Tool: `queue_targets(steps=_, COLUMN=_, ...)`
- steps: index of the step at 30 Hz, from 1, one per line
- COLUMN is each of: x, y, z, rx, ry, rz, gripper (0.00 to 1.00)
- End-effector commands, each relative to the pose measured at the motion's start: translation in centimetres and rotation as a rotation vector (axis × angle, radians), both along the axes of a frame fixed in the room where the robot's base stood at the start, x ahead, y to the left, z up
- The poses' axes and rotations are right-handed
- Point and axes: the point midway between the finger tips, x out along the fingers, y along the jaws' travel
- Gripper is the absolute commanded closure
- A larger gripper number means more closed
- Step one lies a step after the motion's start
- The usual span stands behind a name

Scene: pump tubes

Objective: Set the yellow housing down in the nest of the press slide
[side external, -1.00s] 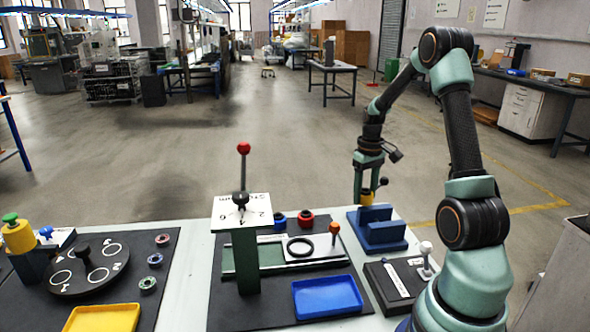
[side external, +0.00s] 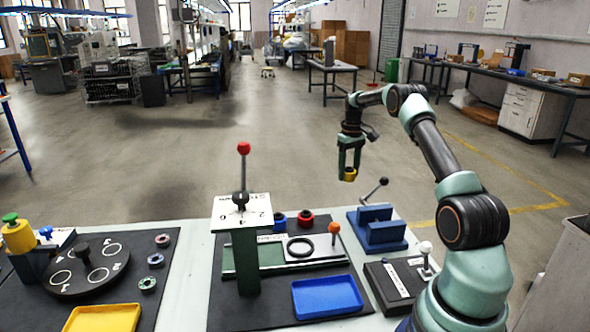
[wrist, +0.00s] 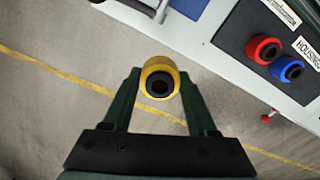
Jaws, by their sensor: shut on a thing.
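The yellow housing (side external: 349,174) is a short ring with a dark bore. My gripper (side external: 349,170) is shut on it and holds it in the air, beyond the far edge of the bench. In the wrist view the housing (wrist: 160,84) sits between the two fingertips, its bore facing the camera. The press slide (side external: 298,250) is a pale plate on a green rail, with a black ring nest (side external: 300,247) and an orange-knobbed handle (side external: 334,228). The nest looks empty. The slide lies left of and nearer than my gripper.
A blue fixture (side external: 377,230) with a black-knobbed lever (side external: 383,182) stands right of the slide. Red (side external: 305,217) and blue (side external: 280,221) housings sit behind the slide. The press post with its dial plate (side external: 241,213) rises at left. A blue tray (side external: 327,297) lies in front.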

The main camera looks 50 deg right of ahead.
Motion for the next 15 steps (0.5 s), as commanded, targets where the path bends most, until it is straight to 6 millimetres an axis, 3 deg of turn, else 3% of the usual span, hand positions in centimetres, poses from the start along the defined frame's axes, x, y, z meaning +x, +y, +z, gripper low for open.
queue_targets(steps=8, x=1.0, y=0.5, z=0.6, rx=-0.002, ry=-0.001, rz=0.012, gripper=1.00)
queue_targets(steps=11, x=1.8, y=2.4, z=1.7, rx=-0.002, ry=-0.001, rz=0.037, gripper=1.00)
queue_targets(steps=15, x=2.9, y=6.8, z=3.9, rx=-0.002, ry=-0.002, rz=0.086, gripper=1.00)
